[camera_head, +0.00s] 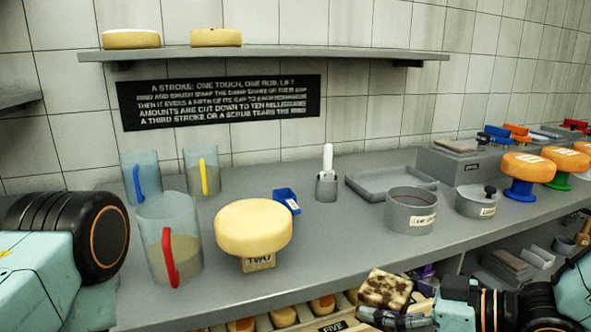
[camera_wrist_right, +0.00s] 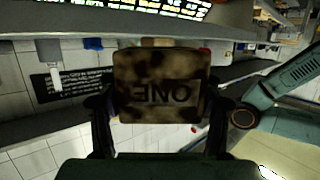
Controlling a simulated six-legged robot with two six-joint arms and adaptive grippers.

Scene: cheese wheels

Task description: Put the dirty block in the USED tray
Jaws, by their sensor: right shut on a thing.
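The dirty block (camera_head: 386,289) is cream with dark brown blotches. My right gripper (camera_head: 398,317) is shut on it, in front of the counter's front edge at the bottom of the head view. In the right wrist view the dirty block (camera_wrist_right: 158,75) sits between both fingers, its face reading ONE upside down. A shallow grey tray (camera_head: 372,190) lies on the counter, with no readable label. Small trays (camera_head: 506,264) stand on a lower shelf at the right, also without a readable label. I cannot tell which tray is USED. My left gripper is out of view.
On the counter stand jugs (camera_head: 168,232), a yellow cheese wheel (camera_head: 253,227) over a TWO label, a blue box (camera_head: 287,200), a brush holder (camera_head: 326,188), a round grey pot (camera_head: 410,211) and a lidded pot (camera_head: 477,201). Orange wheels (camera_head: 527,166) stand at the right.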

